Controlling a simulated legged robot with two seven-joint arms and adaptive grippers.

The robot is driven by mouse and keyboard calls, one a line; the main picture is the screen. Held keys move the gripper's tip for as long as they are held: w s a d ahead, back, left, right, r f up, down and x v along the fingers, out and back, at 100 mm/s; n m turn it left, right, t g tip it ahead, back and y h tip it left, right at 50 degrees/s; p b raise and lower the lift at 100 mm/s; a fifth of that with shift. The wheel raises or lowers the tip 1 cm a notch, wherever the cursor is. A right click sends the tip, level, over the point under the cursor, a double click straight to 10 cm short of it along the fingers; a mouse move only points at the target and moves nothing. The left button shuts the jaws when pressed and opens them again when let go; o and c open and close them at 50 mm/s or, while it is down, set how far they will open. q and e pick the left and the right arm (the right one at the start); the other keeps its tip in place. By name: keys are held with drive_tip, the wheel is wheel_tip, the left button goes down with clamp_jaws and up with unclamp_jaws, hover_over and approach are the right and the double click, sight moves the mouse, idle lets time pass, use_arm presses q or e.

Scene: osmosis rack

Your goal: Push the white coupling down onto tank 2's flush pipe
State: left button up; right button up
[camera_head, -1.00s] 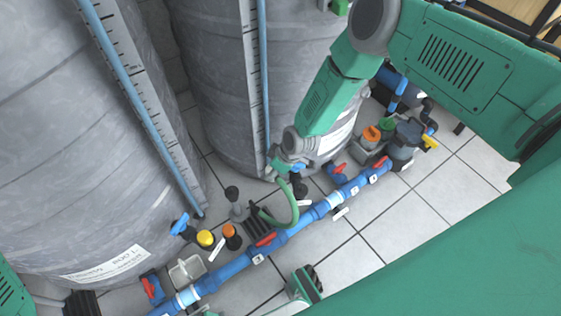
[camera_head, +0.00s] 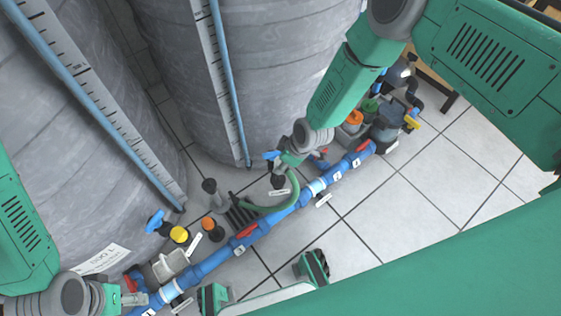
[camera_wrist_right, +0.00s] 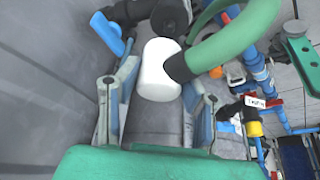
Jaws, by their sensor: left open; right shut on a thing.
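The white coupling (camera_wrist_right: 158,72) shows in the right wrist view between the two fingers of my right gripper (camera_wrist_right: 160,98), which is shut on it. A dark end of the green hose (camera_wrist_right: 238,38) meets its right side. In the head view my right gripper (camera_head: 285,162) is low beside the right tank; the coupling cannot be made out there. A dark pipe fitting (camera_wrist_right: 172,16) lies just beyond the coupling. I cannot tell whether they touch or whether it is tank 2's flush pipe. My left gripper (camera_head: 118,298) is open at the lower left.
Two large grey tanks (camera_head: 270,90) stand at the back. A blue pipe line (camera_head: 212,262) with red-handled valves crosses the floor. A white tub (camera_head: 170,265) and yellow- and orange-capped fittings stand near the left tank. Tiled floor (camera_head: 400,215) is clear at right.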

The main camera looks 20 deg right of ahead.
sight(279, 177)
drive_tip(key=f+b, duration=0.1)
drive_tip(key=a+f+b, duration=0.1)
drive_tip(key=f, duration=0.1)
drive_tip(key=shift+a, duration=0.3)
drive_tip(key=shift+f+b, duration=0.35)
drive_tip(key=shift+b, duration=0.15)
drive_tip(key=shift+d+f, duration=0.15)
drive_tip(key=shift+f, duration=0.25)
drive_tip(key=shift+d+f+b, duration=0.35)
drive_tip(key=shift+f+b, duration=0.05)
drive_tip(key=shift+b, duration=0.1)
drive_tip(key=shift+a+r, duration=0.1)
drive_tip(key=shift+a, duration=0.25)
use_arm(q)
drive_tip(key=f, duration=0.2)
drive_tip(key=a+f, duration=0.1)
drive_tip(key=f, duration=0.1)
drive_tip(key=shift+a+f, duration=0.2)
drive_tip(key=shift+f, duration=0.15)
drive_tip(key=shift+d+r, duration=0.15)
drive_tip(key=shift+d, duration=0.15)
use_arm(e)
drive_tip(key=shift+d, duration=0.25)
use_arm(q)
drive_tip(key=shift+a, duration=0.2)
use_arm(e)
drive_tip(key=shift+a, duration=0.2)
